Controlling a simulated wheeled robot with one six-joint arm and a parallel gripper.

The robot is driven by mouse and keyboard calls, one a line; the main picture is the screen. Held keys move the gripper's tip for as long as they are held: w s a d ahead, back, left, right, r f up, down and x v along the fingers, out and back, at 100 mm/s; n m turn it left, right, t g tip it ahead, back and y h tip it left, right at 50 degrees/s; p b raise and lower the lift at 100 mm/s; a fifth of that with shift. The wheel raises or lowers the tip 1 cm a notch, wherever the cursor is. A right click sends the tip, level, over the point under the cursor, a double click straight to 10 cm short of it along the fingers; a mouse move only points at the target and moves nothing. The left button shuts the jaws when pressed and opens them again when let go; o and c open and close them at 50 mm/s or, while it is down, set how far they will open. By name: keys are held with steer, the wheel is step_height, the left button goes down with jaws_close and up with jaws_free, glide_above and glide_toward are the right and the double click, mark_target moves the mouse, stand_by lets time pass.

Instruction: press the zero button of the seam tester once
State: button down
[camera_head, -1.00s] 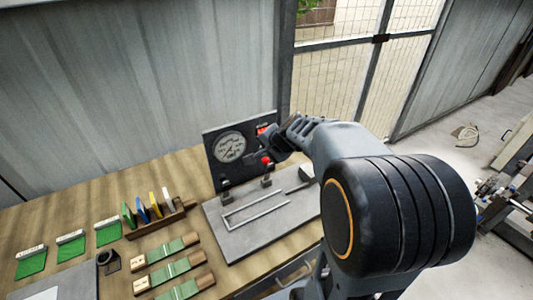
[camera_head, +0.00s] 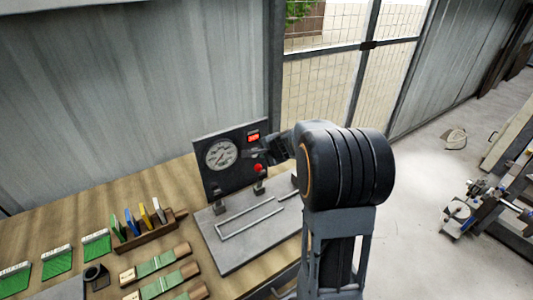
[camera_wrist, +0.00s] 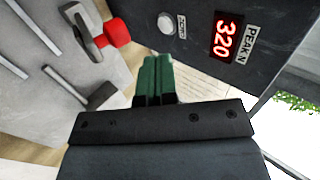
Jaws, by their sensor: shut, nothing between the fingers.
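The seam tester is a dark upright panel (camera_head: 207,181) with a round white gauge (camera_head: 221,154), a red-lit display (camera_head: 253,136) and a red knob (camera_head: 258,168), above a grey base plate. In the wrist view, a round pale button (camera_wrist: 166,24) with a small label beside it sits on the panel. The display (camera_wrist: 226,36) there reads 320 over "PEAK N". My gripper (camera_wrist: 157,60) is shut and empty, its green fingertips pointing at the panel just below the button. A gap seems to remain, but I cannot judge its depth. In the head view my arm hides the panel's right side.
The red knob (camera_wrist: 117,32) is close to the left of my fingertips in the wrist view. A wooden rack (camera_head: 150,232) with coloured cards and several green strips lie on the bench to the left. A mesh gate (camera_head: 330,90) stands behind.

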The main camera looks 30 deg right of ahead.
mark_target(256, 156)
steer(key=x, duration=0.6)
steer(key=shift+w+f, duration=0.15)
steer(key=shift+d, duration=0.15)
